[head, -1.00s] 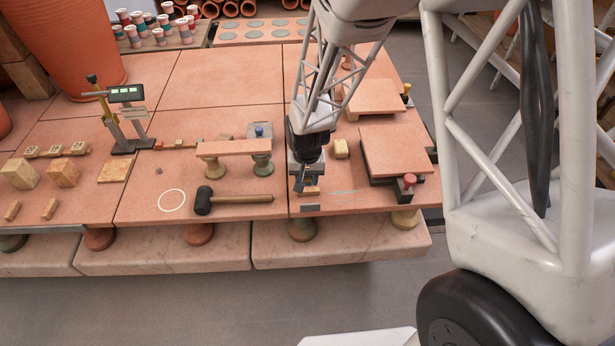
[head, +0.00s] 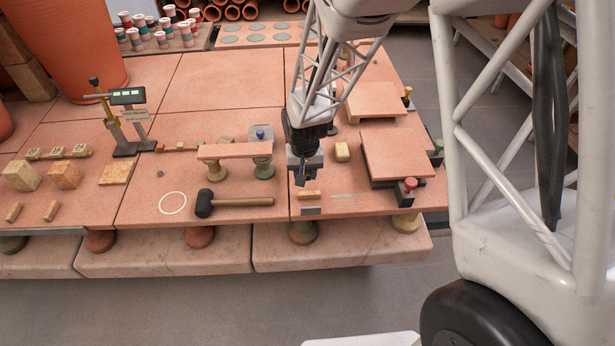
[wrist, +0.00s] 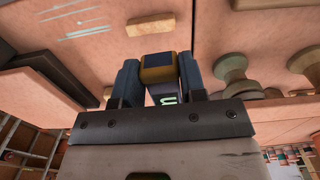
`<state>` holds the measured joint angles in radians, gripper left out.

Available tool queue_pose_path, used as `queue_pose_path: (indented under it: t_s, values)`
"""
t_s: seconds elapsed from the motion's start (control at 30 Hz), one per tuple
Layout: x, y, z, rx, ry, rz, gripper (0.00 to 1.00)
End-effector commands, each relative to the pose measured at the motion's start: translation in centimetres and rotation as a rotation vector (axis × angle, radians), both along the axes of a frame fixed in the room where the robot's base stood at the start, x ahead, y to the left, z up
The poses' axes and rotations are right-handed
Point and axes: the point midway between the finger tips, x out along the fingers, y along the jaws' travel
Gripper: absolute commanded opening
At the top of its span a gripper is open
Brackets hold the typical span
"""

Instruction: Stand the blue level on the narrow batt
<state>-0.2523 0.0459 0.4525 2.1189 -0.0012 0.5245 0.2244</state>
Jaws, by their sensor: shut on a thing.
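My gripper (head: 302,180) hangs low over the front of the right-hand slab. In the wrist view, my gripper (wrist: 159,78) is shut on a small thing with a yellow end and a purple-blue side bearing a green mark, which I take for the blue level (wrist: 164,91). Most of it is hidden between the fingers, and it is hard to make out in the head view. The narrow batt (head: 238,150) lies level across short props, left of my gripper. Its top looks bare.
A wooden block (head: 309,195) and a grey plate (head: 311,210) lie just in front of my gripper. A yellow block (head: 342,152) stands to its right, near a wider raised batt (head: 398,153). A mallet (head: 235,202) lies before the narrow batt. A gauge stand (head: 130,122) is farther left.

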Motion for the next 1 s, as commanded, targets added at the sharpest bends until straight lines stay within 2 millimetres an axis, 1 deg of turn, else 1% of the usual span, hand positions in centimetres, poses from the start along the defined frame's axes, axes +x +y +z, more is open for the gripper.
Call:
queue_pose_path:
  t_s: [0.03,0.4,0.67,1.0]
  values:
    - [0.6,0.3,0.4,0.001,-0.003,0.033,0.15]
    - [4.8,2.9,3.1,0.000,-0.001,0.373,0.15]
    - [6.5,5.3,4.7,0.000,-0.003,0.631,0.15]
    - [9.0,9.0,7.3,0.000,-0.002,1.038,0.15]
